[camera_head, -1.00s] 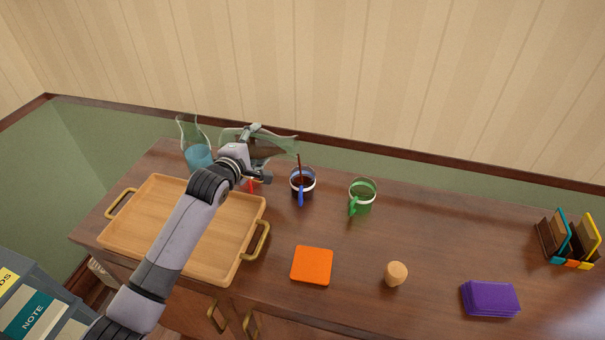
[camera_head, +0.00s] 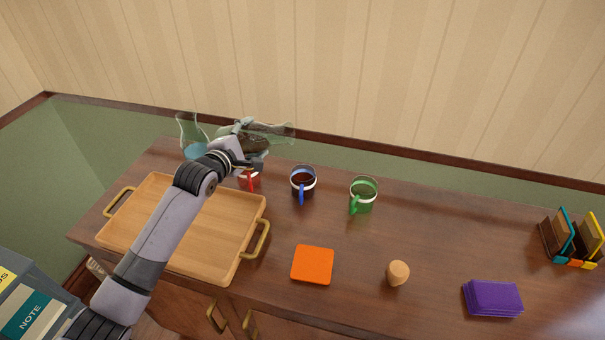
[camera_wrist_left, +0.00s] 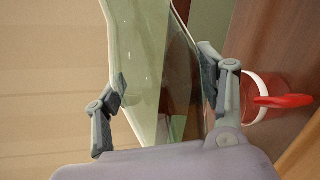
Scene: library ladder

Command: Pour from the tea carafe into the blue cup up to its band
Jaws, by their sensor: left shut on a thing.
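My left gripper (camera_head: 250,152) is shut on the tea carafe (camera_head: 276,131), a clear glass vessel with brown tea inside. It is tilted, its mouth toward the right, above and behind the cups. In the left wrist view the carafe (camera_wrist_left: 160,75) sits between both fingers. The blue cup (camera_head: 302,186) stands upright on the desk with dark tea inside and a pale band near its rim. No stream falls into it. How the tea level stands against the band is hard to tell. My right gripper is not in view.
A red cup (camera_head: 254,181) stands just below the gripper, and a green cup (camera_head: 363,194) right of the blue one. A carafe of blue liquid (camera_head: 194,146) stands behind the wooden tray (camera_head: 128,247). An orange square (camera_head: 313,265), a cork (camera_head: 398,272) and a purple stack (camera_head: 492,299) lie in front.

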